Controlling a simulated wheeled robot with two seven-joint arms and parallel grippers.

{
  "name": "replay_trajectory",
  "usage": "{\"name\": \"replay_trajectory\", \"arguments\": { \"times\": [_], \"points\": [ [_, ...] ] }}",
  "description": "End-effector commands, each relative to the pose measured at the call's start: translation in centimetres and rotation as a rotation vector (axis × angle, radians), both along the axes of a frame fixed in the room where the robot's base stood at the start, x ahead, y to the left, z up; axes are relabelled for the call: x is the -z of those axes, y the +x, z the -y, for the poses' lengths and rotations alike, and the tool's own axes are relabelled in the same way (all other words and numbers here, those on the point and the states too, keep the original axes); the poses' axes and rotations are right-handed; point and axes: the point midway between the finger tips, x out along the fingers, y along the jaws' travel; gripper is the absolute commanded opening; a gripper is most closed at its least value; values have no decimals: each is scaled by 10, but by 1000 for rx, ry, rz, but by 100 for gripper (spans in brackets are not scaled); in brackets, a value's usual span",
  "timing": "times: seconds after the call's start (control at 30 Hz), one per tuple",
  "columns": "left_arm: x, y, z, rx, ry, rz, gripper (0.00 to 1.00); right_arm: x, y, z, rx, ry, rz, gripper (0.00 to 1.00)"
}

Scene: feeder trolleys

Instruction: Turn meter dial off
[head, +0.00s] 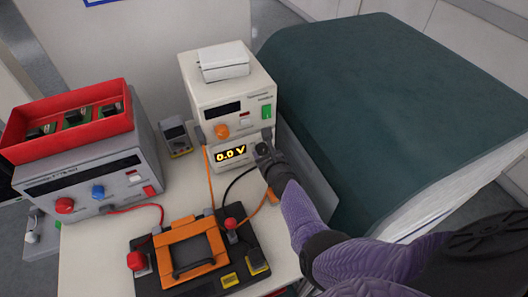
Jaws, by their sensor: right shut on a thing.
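The meter (217,163) is a low white box with a lit yellow display reading "0.0 V". It sits under a larger white instrument. My right gripper (264,150) reaches in from the lower right and is shut at the right end of the meter's front, where its dial sits. The dial is mostly hidden by the gripper, so its pointer position cannot be read. My left gripper is not in view.
The upper white instrument (231,90) has an orange knob and a green switch. A grey unit (90,165) bears a red tray (20,125) at left. A black fixture (245,250) with an orange frame and cables lies in front. A dark green-topped block (390,110) stands at right.

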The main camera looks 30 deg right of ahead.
Motion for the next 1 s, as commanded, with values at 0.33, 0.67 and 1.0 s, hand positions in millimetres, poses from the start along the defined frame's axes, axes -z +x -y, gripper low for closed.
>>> {"name": "replay_trajectory", "arguments": {
  "times": [0.33, 0.67, 1.0],
  "points": [
    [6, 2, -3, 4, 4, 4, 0, 1, 0, 0, 0, -80, -4, 0],
    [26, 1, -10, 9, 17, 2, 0, 4, 0, -2, 0, -339, -20, 0],
    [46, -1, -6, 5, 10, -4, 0, 5, 0, -3, -1, -606, -35, 0]
  ]
}}
